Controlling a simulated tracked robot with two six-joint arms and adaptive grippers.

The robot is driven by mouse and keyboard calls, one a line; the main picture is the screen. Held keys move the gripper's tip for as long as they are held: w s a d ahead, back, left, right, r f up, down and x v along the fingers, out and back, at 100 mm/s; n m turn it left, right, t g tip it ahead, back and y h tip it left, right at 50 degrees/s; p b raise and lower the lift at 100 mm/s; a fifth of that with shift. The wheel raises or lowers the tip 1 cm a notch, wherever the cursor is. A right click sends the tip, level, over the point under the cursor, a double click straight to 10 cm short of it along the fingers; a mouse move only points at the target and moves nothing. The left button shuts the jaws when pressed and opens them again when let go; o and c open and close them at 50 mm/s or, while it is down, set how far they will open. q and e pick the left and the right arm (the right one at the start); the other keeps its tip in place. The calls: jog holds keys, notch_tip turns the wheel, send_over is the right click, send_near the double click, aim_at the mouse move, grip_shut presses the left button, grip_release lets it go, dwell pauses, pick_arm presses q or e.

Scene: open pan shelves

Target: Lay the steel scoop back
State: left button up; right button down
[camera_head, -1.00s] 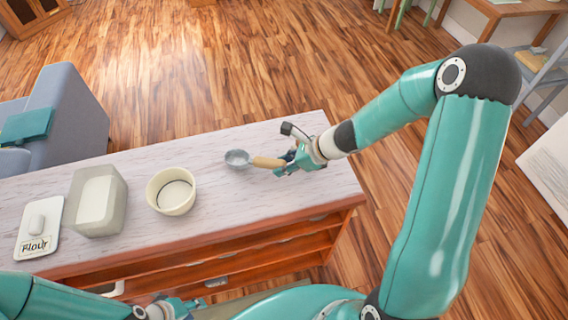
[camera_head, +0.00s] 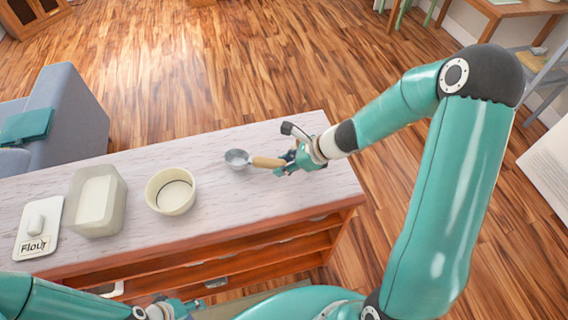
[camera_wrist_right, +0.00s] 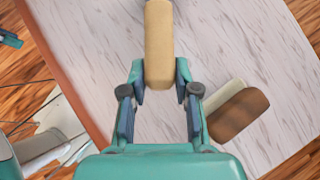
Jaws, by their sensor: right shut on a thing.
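The steel scoop (camera_head: 237,158) has a round metal bowl and a pale wooden handle. It is over the right part of the whitewashed counter top, bowl pointing left. My right gripper (camera_head: 287,162) is shut on the handle end. In the right wrist view the scoop's handle (camera_wrist_right: 159,45) sits between the fingertips of my right gripper (camera_wrist_right: 160,82), and the bowl is out of frame. I cannot tell whether the scoop touches the counter. My left gripper (camera_head: 190,307) is low at the bottom edge, in front of the counter, its jaws unclear.
A cream round bowl (camera_head: 171,191), a translucent bin (camera_head: 97,202) with white contents and a white lid labelled Flour (camera_head: 38,228) stand on the counter (camera_head: 225,205) to the left. A brown and cream block (camera_wrist_right: 240,112) lies right of my right gripper in the wrist view.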

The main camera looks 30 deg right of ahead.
jog(key=shift+f+b, duration=0.65)
jog(key=shift+b, duration=0.05)
dwell(0.5)
jog(key=c, duration=0.8)
grip_release()
jog(key=shift+p+v, duration=2.9)
jog(key=shift+v, duration=1.15)
jog(key=v, duration=1.2)
